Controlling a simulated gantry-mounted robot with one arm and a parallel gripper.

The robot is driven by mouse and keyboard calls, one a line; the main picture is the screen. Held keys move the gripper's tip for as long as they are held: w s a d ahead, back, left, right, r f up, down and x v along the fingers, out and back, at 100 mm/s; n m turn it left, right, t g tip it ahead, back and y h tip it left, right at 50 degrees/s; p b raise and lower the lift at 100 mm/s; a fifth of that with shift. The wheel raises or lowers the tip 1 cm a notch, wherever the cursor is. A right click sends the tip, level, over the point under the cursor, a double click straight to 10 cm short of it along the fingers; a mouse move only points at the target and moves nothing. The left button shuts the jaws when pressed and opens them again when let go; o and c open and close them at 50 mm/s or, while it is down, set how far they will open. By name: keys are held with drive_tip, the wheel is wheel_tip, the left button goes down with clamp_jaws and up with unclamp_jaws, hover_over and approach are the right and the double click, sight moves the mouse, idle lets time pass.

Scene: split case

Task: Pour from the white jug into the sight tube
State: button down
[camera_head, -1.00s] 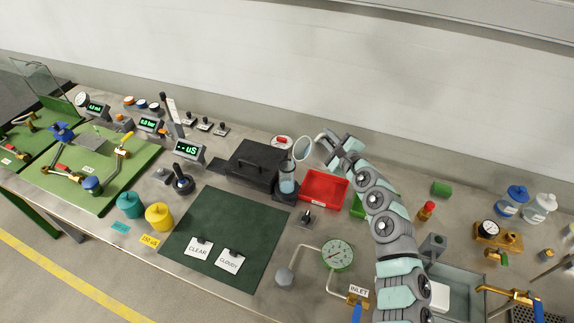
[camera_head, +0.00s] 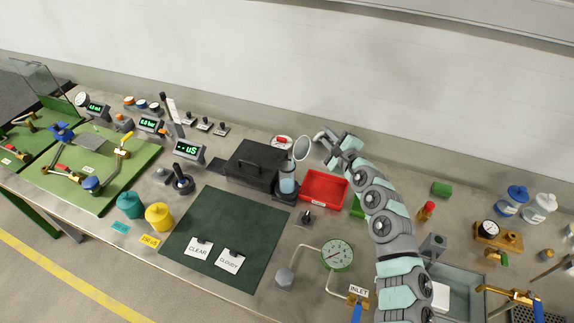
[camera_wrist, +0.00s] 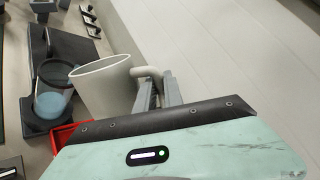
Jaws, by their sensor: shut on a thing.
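The white jug (camera_head: 303,149) hangs above the bench, tilted with its mouth toward the sight tube; its pale body shows larger in the wrist view (camera_wrist: 108,92). My gripper (camera_head: 333,143) is shut on the jug's handle, and its fingers also show in the wrist view (camera_wrist: 158,88). The sight tube (camera_head: 287,181) is a clear upright cylinder on a dark base, holding blue liquid in its lower part. It shows left of the jug in the wrist view (camera_wrist: 50,103). The jug's mouth is above the tube and a little to its right. I see no stream between them.
A black case (camera_head: 254,163) stands left of the tube. A red tray (camera_head: 324,187) is right of it, below the jug. A small grey clamp-like part (camera_head: 305,217) and a green-faced gauge (camera_head: 337,256) are in front. A dark green mat (camera_head: 215,215) holds the CLEAR and CLOUDY cards.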

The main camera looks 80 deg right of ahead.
drive_tip(key=shift+w+a+r+n, duration=0.2)
drive_tip(key=shift+w+r+n, duration=0.15)
drive_tip(key=shift+r+n, duration=0.1)
drive_tip(key=shift+w+a+r+n, duration=0.15)
drive_tip(key=shift+w+r+n, duration=0.2)
drive_tip(key=shift+r, duration=0.1)
idle(2.1)
drive_tip(key=shift+g, duration=0.3)
drive_tip(key=shift+s+d+f+m, duration=0.4)
drive_tip(key=shift+s+f+m, duration=0.3)
drive_tip(key=shift+s+m, duration=0.2)
drive_tip(key=shift+f+m+t, duration=0.3)
drive_tip(key=shift+f+t, duration=0.1)
drive_tip(key=shift+f, duration=0.05)
drive_tip(key=s+d+f+m+t, duration=0.2)
drive_tip(key=s+d+f+m, duration=0.1)
drive_tip(key=s+f+m, duration=0.4)
wheel_tip(320, 180, down, 4)
drive_tip(key=shift+d+r+m+h, duration=0.25)
drive_tip(key=shift+d+m+h, duration=0.1)
drive_tip(key=shift+m, duration=0.65)
drive_tip(key=shift+f, duration=0.15)
